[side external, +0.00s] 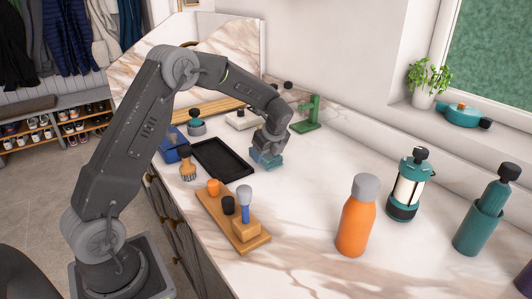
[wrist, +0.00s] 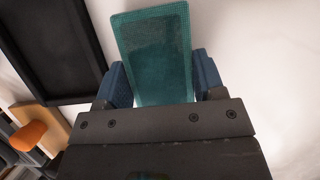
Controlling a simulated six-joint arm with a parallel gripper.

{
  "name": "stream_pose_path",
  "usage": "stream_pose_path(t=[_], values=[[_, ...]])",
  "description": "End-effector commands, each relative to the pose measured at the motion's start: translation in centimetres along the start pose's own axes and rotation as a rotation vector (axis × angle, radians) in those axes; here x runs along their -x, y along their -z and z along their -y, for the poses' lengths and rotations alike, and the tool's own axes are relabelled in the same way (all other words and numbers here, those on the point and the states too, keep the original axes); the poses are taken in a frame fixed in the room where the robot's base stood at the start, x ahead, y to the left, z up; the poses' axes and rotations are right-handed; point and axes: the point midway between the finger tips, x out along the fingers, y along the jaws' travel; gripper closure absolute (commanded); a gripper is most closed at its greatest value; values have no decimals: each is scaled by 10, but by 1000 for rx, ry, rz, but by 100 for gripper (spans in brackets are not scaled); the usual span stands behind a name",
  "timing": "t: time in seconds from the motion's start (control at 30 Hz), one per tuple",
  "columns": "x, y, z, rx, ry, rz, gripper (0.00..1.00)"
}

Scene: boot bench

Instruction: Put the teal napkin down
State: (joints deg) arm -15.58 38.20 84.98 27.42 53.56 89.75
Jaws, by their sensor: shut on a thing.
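The teal napkin (wrist: 157,52) is a folded rectangle with a lighter border, and it is held between the blue finger pads of my gripper (wrist: 160,85) in the wrist view. In the side external view the teal napkin (side external: 268,160) shows just below my gripper (side external: 266,148), close to the marble counter, right of the black tray. I cannot tell whether the napkin touches the counter. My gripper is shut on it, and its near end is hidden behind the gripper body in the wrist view.
The black tray (side external: 233,172) lies left of my gripper. A wooden board (side external: 217,222) with several upright items and a wooden brush (side external: 187,168) stand nearer. A green stand (side external: 308,118) is behind. An orange bottle (side external: 357,222) stands right; the marble between it and my gripper is clear.

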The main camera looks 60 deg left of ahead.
Motion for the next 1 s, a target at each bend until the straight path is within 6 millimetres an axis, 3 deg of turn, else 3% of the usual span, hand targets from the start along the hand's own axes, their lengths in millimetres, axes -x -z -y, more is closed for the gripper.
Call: stream_pose_path(t=[0.13, 0.17, 0.4, 0.73, 1.0], values=[[-3, 1, 0, 0, -1, 0, 60], [-3, 1, 0, 0, -1, 0, 34], [-2, 1, 0, 0, -1, 0, 12], [3, 0, 0, 0, 1, 0, 12], [52, 0, 1, 0, 5, 1, 12]])
